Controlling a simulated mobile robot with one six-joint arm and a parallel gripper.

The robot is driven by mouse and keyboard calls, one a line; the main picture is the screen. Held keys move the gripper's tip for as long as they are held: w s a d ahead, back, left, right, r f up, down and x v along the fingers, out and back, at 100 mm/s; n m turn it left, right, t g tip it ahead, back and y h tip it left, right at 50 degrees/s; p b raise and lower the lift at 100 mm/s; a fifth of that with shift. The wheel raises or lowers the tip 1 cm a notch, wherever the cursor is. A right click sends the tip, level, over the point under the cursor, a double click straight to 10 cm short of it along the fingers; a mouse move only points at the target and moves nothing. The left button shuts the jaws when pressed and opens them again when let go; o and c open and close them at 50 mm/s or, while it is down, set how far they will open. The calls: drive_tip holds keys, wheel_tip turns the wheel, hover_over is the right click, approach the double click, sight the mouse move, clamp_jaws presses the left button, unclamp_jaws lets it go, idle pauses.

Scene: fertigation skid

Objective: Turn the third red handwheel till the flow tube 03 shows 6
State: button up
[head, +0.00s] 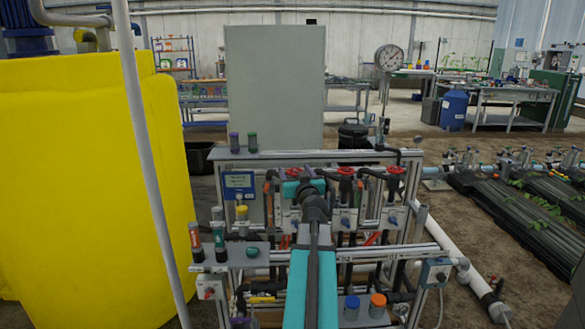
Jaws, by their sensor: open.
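Three red handwheels sit in a row along the top of the skid: the left one (293,171), the middle one (346,171) and the right, third one (395,169). White valve blocks hang below them. Upright tubes stand between the blocks, but their numbers and levels are too small to read, so I cannot tell the reading of flow tube 03. My gripper (304,180) is seen from behind at the left handwheel, left of and apart from the third one. It is open, and its fingertips are mostly hidden.
The skid's front rail (375,254) crosses below the valves. A yellow tank (90,190) and a grey slanting pipe (140,130) stand to the left. A blue display box (239,184) is on the skid's left. A grey cabinet (275,88) stands behind. Bare floor (470,230) lies to the right.

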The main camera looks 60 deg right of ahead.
sight(293, 169)
drive_tip(key=shift+p+x, duration=0.4)
drive_tip(key=shift+x, duration=1.3)
drive_tip(key=c, duration=1)
drive_tip(key=shift+a, duration=0.15)
drive_tip(key=shift+c, duration=0.2)
